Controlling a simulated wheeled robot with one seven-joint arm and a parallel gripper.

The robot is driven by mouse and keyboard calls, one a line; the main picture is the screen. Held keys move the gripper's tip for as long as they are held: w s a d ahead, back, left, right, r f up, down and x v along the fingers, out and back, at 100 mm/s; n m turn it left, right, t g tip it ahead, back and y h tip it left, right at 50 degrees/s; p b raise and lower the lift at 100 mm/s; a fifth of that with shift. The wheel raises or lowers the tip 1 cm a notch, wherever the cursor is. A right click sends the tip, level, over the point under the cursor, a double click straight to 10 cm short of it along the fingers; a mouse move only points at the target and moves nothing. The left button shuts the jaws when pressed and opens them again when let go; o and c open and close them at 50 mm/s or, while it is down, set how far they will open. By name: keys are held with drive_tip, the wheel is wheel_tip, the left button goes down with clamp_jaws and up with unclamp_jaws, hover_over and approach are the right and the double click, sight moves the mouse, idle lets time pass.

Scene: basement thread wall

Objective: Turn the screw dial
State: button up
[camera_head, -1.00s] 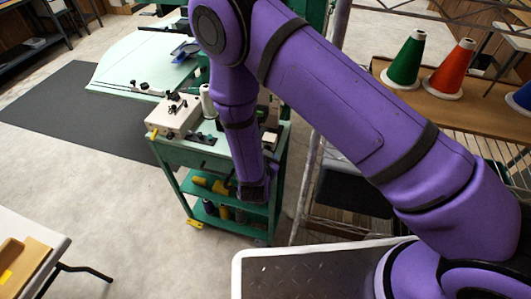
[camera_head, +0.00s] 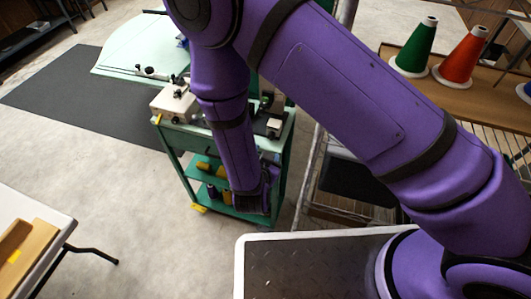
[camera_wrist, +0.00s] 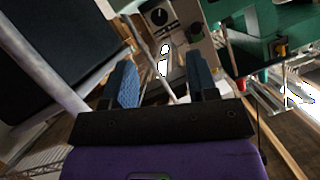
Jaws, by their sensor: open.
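In the wrist view, a round black dial (camera_wrist: 158,16) with a pale mark sits on a grey panel (camera_wrist: 176,36) at the top, beyond my fingertips. A smaller dark knob (camera_wrist: 195,29) is to its right. I cannot tell for sure which is the screw dial. My gripper (camera_wrist: 163,78) is open, with two blue ridged fingers apart and nothing held between them. It points toward the panel without touching the dial. In the head view, my purple arm hides part of the green machine cart (camera_head: 205,148), and the fingers are hard to make out.
A white-topped table (camera_head: 25,240) stands at the lower left. Green (camera_head: 414,47) and red (camera_head: 461,57) thread cones stand on a wooden shelf at the right. A wire rack (camera_head: 310,180) is beside the cart. Open floor (camera_head: 130,200) lies left of the cart.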

sight(271, 138)
wheel_tip(271, 138, down, 4)
drive_tip(key=a+n+t+h, duration=0.2)
drive_tip(key=n+t+h, duration=0.1)
drive_tip(key=t, duration=0.1)
drive_tip(key=x, duration=1)
drive_tip(key=shift+w+d+f, duration=0.25)
drive_tip(key=shift+d+f, duration=0.05)
drive_tip(key=shift+d, duration=0.1)
drive_tip(key=c, duration=0.9)
drive_tip(key=shift+m, duration=1.4)
drive_tip(key=o, duration=0.9)
